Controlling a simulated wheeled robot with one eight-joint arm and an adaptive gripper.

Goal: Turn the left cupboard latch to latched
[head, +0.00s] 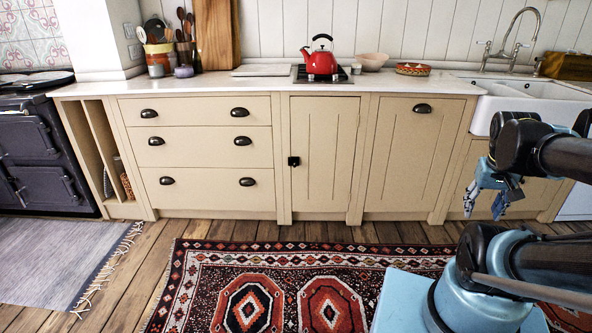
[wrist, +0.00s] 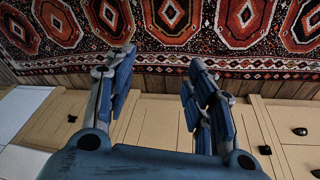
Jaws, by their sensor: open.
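The left cupboard latch (head: 293,161) is a small black fitting at the left edge of the narrow cream cupboard door (head: 325,150), right of the drawers. It is too small to tell whether it is turned to latched. In the wrist view, where the scene is upside down, this latch (wrist: 265,150) appears at lower right, beside the drawer pulls. Another dark latch (wrist: 72,118) shows at left there. My gripper (head: 485,203) is open and empty, in front of the cabinets below the sink, well to the right of the left latch. Its spread fingers (wrist: 160,65) touch nothing.
A red patterned rug (head: 300,250) covers the wooden floor before the cabinets. The worktop (head: 215,84) holds a red kettle (head: 320,62), bowls and utensil pots. A dark stove (head: 40,155) stands at far left. The space before the narrow door is clear.

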